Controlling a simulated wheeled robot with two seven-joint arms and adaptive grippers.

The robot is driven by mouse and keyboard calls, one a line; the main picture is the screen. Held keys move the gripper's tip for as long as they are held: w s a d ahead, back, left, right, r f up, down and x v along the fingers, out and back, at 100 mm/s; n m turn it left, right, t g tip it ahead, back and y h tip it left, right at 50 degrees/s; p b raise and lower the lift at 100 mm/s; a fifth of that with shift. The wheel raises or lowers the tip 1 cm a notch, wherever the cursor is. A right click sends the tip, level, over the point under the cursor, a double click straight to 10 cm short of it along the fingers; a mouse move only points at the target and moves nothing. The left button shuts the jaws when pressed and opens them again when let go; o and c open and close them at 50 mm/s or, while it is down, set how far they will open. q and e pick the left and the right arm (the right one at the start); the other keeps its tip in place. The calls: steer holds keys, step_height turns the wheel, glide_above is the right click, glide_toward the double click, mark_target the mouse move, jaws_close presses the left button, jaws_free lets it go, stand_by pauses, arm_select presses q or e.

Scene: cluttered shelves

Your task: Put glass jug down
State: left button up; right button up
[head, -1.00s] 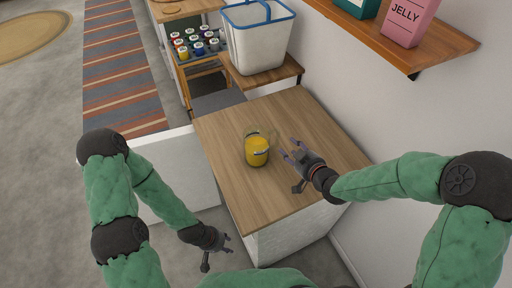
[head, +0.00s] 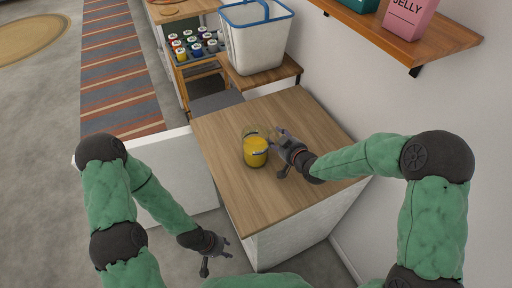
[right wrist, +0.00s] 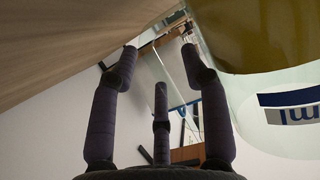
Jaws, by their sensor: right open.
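The glass jug (head: 255,154) holds yellow-orange liquid and stands upright on the wooden tabletop (head: 240,195). My right gripper (head: 278,145) is open right beside the jug, on its right side in the head view. In the right wrist view my open fingers (right wrist: 158,65) have nothing between them. The jug's yellow contents (right wrist: 260,35) and a dark blue and white label fill the right side there. I cannot tell whether a finger touches the glass. My left gripper (head: 220,256) is open and empty, low in front of the table's left side.
A white basket with a blue rim (head: 252,45) stands on a lower wooden stand behind the table. Several capped jars (head: 197,46) sit farther back. A wall shelf (head: 435,48) with a pink jelly box (head: 408,15) overhangs at upper right. The tabletop around the jug is clear.

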jaws_close()
steer(key=shift+r, duration=0.15)
